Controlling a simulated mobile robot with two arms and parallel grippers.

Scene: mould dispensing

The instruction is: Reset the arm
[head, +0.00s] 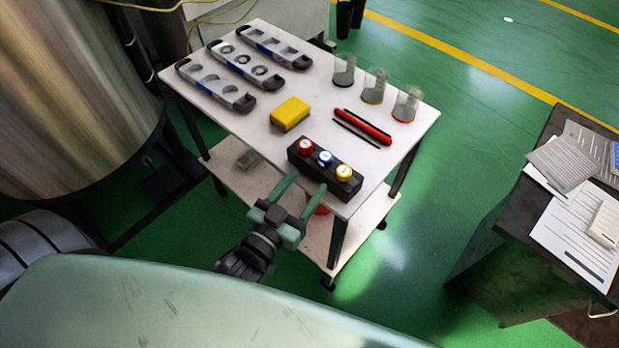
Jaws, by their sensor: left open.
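My left gripper (304,188) is open, with its two green fingers apart and nothing between them. Its fingertips are at the near edge of the white cart (225,131), close to a black block (301,165). The block holds a red-topped, a blue-topped and a yellow-topped round piece. I cannot tell whether the fingertips touch the block. My right gripper is not in the picture.
On the cart are a yellow box (290,113), a red tool (363,127), three clear beakers (375,86) and three grey moulds (216,86). A dark desk with papers (564,163) stands at right. A large metal tank (70,95) stands at left. Green floor lies between cart and desk.

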